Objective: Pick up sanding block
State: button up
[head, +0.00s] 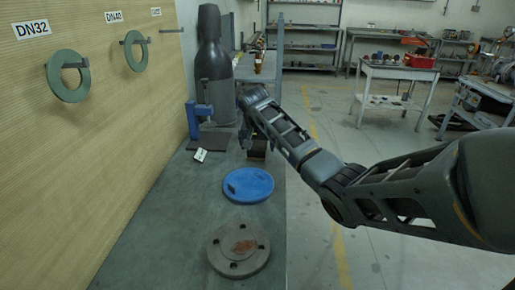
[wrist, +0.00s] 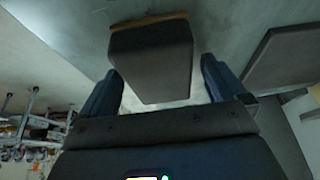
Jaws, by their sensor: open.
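The sanding block, a dark grey block with a thin brown edge, shows large in the wrist view (wrist: 150,60). In the head view it is a small dark brown shape (head: 258,150) on the grey bench, partly hidden by my arm. My gripper (wrist: 160,85) is open, its blue-grey fingers to the left and right of the block's near end. Gaps show between fingers and block at that end. In the head view my gripper (head: 246,140) points down at the block, and its fingertips are hard to make out.
A white tag (head: 200,155), a blue stand (head: 201,122) and a dark cylinder (head: 214,75) are to the left. Green rings hang on the wall panel.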

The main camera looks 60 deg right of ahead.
aim_at(260, 142)
jog(key=c, duration=1.1)
jog(key=shift+c, duration=0.2)
jog(key=r, duration=0.1)
jog(key=r+b, duration=0.1)
jog(key=r, duration=0.2)
jog(key=shift+s+d+r, duration=0.25)
jog(key=shift+d+r, duration=0.1)
jog(key=shift+d, duration=0.05)
jog(key=s+d+r+b, duration=0.2)
jog(key=s+d+r, duration=0.4)
jog(key=s+d, duration=0.1)
jog(key=shift+d+r, duration=0.25)
jog(key=shift+d, duration=0.25)
jog(key=shift+s, duration=0.1)
